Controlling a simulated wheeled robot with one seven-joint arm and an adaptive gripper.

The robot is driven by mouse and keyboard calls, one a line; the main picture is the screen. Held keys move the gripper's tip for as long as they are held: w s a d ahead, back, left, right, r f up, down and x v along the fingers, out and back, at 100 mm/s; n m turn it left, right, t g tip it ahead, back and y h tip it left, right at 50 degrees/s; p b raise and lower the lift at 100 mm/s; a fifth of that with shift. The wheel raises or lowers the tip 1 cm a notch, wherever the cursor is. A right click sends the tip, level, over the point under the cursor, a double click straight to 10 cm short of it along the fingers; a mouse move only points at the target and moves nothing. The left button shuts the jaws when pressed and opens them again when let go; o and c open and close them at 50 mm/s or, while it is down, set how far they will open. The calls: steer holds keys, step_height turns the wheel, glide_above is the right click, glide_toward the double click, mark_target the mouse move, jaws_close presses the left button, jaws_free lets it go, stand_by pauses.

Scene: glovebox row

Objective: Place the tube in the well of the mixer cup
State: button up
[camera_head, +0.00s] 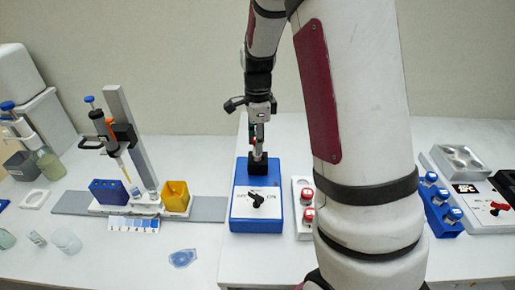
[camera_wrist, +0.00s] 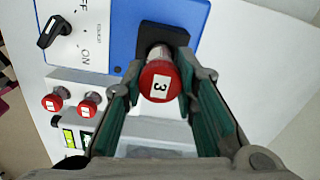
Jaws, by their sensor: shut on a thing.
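The mixer is a blue box (camera_head: 238,215) with a white panel and a black knob (camera_head: 257,201); its blue top also shows in the wrist view (camera_wrist: 113,35). The black mixer cup (camera_head: 258,166) stands at its far end. My gripper (camera_head: 257,143) is directly above the cup and shut on the tube. In the wrist view, the tube's red cap (camera_wrist: 160,82), labelled 3, sits between my green-padded fingers. Its body points down at the black cup (camera_wrist: 178,36). The cap and fingers hide the well, so I cannot tell whether the tube's tip is inside.
A pale rack (camera_head: 300,233) with two red-capped tubes stands right of the mixer. Farther right are a blue rack (camera_head: 435,212) of blue-capped tubes and another device (camera_head: 490,217) with a red knob. A pipette stand (camera_head: 130,130) stands left.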

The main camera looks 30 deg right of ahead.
steer(key=shift+f, duration=1.45)
steer(key=shift+f, duration=0.2)
steer(key=o, duration=1)
steer(key=shift+r, duration=0.1)
